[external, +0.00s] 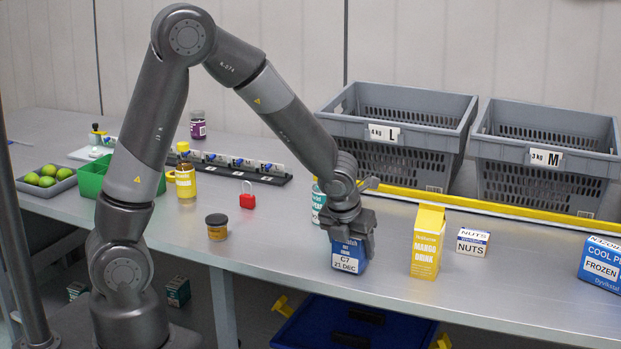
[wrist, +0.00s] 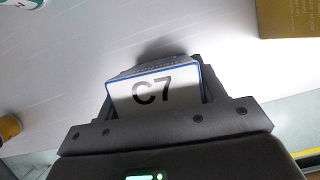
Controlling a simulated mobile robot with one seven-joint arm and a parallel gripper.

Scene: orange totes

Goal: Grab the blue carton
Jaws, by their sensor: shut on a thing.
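The blue carton (external: 348,258) stands at the front edge of the grey table in the external view, with a white label reading C7 and 21 DEC. My gripper (external: 350,232) is above it, shut on its upper part. In the wrist view the carton's white C7 face (wrist: 155,92) shows between the fingers of my gripper (wrist: 157,115). The fingers hide much of the carton's top and sides. I cannot tell whether its base touches the table.
A yellow mango drink carton (external: 427,242) stands close on the right, then a small nuts box (external: 472,242). A teal-labelled container (external: 318,204) is just behind. Grey crates L (external: 450,125) and M (external: 600,150) stand at the back. A red padlock (external: 247,199) and dark-lidded jar (external: 216,228) are left.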

